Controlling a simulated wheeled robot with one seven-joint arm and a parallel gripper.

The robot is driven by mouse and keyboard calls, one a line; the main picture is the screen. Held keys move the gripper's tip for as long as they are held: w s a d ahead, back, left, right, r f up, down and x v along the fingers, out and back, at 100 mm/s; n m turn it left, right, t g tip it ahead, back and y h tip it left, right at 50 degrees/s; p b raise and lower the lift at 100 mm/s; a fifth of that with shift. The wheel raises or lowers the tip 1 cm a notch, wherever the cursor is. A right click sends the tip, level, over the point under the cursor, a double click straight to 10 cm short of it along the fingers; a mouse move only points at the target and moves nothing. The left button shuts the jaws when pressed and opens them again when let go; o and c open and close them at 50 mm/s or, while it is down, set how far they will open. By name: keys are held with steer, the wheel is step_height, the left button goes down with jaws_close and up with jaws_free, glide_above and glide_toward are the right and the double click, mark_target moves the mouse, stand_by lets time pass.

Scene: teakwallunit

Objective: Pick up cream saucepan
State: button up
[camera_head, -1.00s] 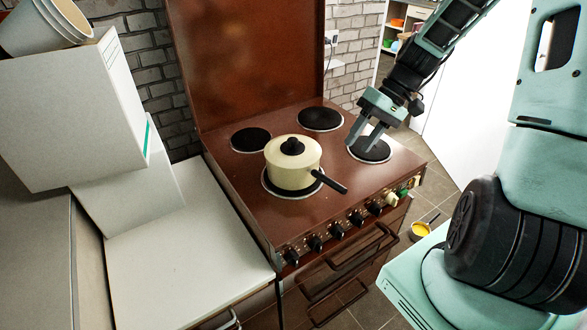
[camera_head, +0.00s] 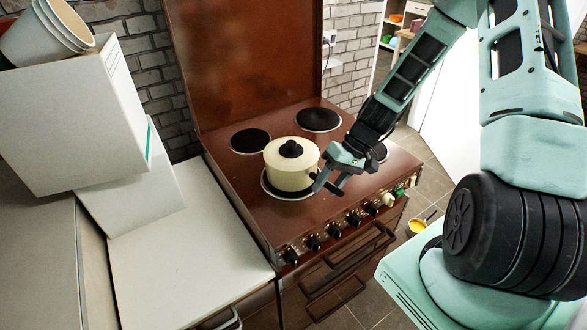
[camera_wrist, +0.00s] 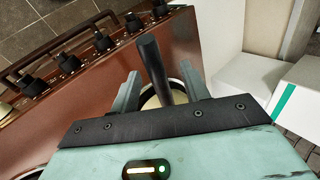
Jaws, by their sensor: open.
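The cream saucepan (camera_head: 288,170) with a cream lid and black knob stands upright on the front left hotplate of the brown stove. My gripper (camera_head: 326,184) is at its right side, by the handle. In the wrist view my gripper (camera_wrist: 160,95) is open, and the black handle (camera_wrist: 153,62) shows between its two fingers with a gap on each side. The pan's body (camera_wrist: 165,98) is mostly hidden behind my gripper there. In the head view the handle is largely hidden by my gripper.
The brown stove (camera_head: 240,185) has knobs along its front edge and a raised lid behind. A white counter (camera_head: 170,255) adjoins it on the left, with stacked white boxes (camera_head: 75,115) and a bucket (camera_head: 48,32). A yellow pan (camera_head: 418,227) is on the floor at right.

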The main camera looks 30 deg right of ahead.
steer(key=shift+a+f, duration=0.1)
steer(key=shift+f, duration=0.05)
jaws_close()
steer(key=shift+w, duration=0.1)
stand_by(1.3)
